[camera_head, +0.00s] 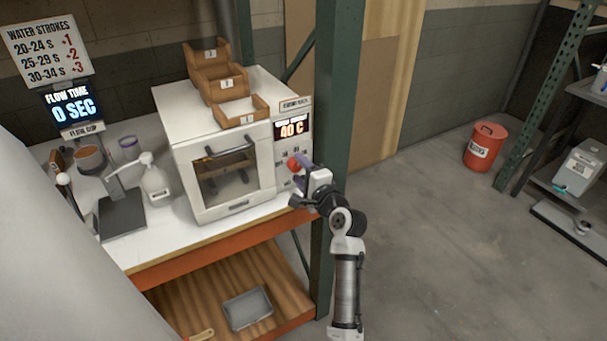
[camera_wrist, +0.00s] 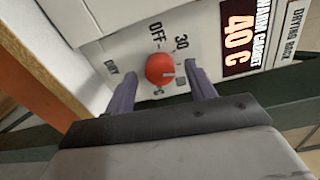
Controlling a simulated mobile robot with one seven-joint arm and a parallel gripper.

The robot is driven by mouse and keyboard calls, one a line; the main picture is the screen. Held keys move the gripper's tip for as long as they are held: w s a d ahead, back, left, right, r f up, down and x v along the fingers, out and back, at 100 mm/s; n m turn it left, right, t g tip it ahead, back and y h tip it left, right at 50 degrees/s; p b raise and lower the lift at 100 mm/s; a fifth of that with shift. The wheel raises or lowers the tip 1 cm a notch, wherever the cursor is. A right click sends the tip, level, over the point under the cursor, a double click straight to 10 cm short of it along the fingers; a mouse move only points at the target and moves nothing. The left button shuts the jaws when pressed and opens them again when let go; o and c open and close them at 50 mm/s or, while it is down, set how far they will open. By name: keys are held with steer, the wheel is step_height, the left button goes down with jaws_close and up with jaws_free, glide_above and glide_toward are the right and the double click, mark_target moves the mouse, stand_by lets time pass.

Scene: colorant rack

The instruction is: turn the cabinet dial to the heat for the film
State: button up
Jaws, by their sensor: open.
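The white drying cabinet (camera_head: 188,146) stands on the bench, with its glass door shut. Its red dial (camera_head: 294,164) is on the panel right of the door; it also shows in the wrist view (camera_wrist: 157,66). A pale pointer mark on the dial points right in the wrist view. "OFF" and "30" are readable around it; other marks are partly hidden. The cabinet display (camera_head: 291,128) reads 40 C, also in the wrist view (camera_wrist: 238,31). My gripper (camera_head: 302,163) is open at the panel, its purple fingers on either side of the dial; contact cannot be told.
Small brown bins (camera_head: 220,82) are stacked on the cabinet. A green rack post (camera_head: 338,90) stands just right of the cabinet. Left on the bench are a scale-like device (camera_head: 122,216) and a white bottle (camera_head: 156,183).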

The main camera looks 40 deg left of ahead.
steer(key=b+v, duration=0.4)
steer(key=v, duration=0.9)
steer(key=shift+s+d, duration=0.2)
steer(key=shift+d, duration=0.15)
steer(key=shift+r, duration=0.1)
